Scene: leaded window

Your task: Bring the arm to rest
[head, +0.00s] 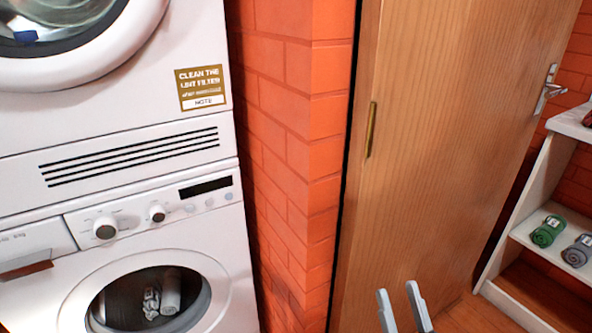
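My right gripper (402,308) shows at the bottom of the head view, right of centre. Its two grey fingers point up and stand apart with nothing between them. It is in front of the lower part of the wooden door (440,150) and touches nothing that I can see. The rest of the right arm is below the picture. My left gripper and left arm are not in the picture.
A white washer (230,285) stands at left with a dryer (110,105) above it. An orange brick pillar (300,150) separates them from the door. A white shelf (515,235) at right holds a green roll (547,231) and a grey roll (577,251).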

